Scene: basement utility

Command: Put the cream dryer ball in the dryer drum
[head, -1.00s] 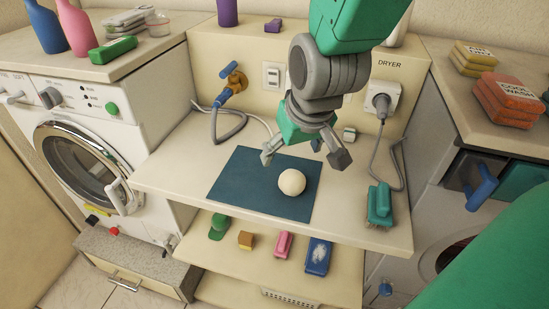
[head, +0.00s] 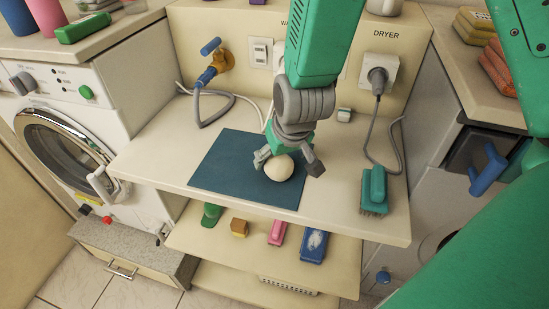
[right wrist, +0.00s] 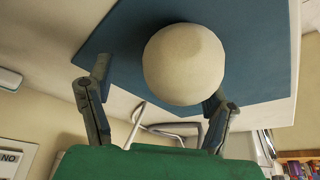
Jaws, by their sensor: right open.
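The cream dryer ball (head: 279,168) rests on a dark blue mat (head: 225,176) on the middle counter. My right gripper (head: 288,163) is open, with its fingers low at the far side of the ball, one to the left and one to the right. In the right wrist view the ball (right wrist: 184,64) shows large, in front of and between the open fingertips (right wrist: 160,88). I cannot tell whether a finger touches it. The dryer (head: 425,215) stands at the right, partly hidden by my green arm; its drum opening is mostly hidden. My left gripper is not in view.
A teal brush (head: 373,190) lies on the counter right of the mat, near a grey cable and the dryer plug (head: 377,76). A blue handle (head: 488,170) sticks out at the dryer. The washer (head: 70,140) stands left. Small items fill the shelf (head: 190,238) below.

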